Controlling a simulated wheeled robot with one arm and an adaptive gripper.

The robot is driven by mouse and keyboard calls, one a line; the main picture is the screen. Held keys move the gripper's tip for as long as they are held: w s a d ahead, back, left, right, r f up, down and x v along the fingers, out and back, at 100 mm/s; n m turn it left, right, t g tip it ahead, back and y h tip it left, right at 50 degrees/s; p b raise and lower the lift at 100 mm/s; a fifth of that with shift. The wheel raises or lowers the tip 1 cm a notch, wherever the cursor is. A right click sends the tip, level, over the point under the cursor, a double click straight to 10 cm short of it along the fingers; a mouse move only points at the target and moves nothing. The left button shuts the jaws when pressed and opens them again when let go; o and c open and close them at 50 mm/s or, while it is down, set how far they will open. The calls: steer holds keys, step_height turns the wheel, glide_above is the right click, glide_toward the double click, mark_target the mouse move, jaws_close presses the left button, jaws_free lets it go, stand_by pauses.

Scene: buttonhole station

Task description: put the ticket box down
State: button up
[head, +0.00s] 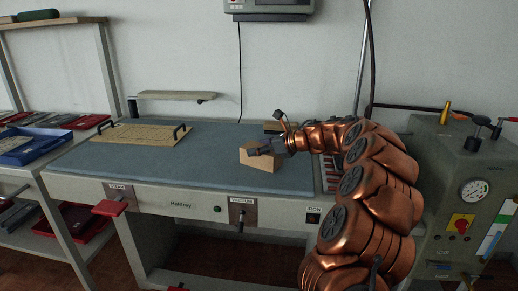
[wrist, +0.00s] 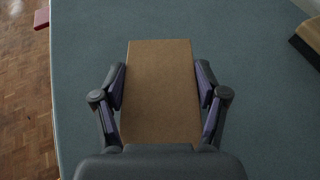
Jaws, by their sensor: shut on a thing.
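The ticket box is a small plain cardboard-brown box (head: 258,160) over the blue-grey table top (head: 215,150), right of its middle. My gripper (head: 259,149) reaches it from the right and is shut on it. In the wrist view the box (wrist: 161,90) sits between the two dark fingers (wrist: 161,88), one against each long side. The box looks upright and close to the surface in the head view. I cannot tell whether its underside touches the table.
A beige board with black handles (head: 135,134) lies on the table's left part. A brown-topped object (head: 274,127) lies behind the box, also in the wrist view (wrist: 308,42). A blue tray (head: 30,145) stands on the left shelf. A grey machine with a gauge (head: 460,190) stands right. Table left of the box is clear.

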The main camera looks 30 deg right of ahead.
steer(key=o, duration=1.2)
steer(key=shift+o, duration=0.2)
steer(key=shift+r+p, duration=0.15)
steer(key=shift+p, duration=0.15)
steer(key=b+v, duration=0.1)
steer(key=v, duration=1.1)
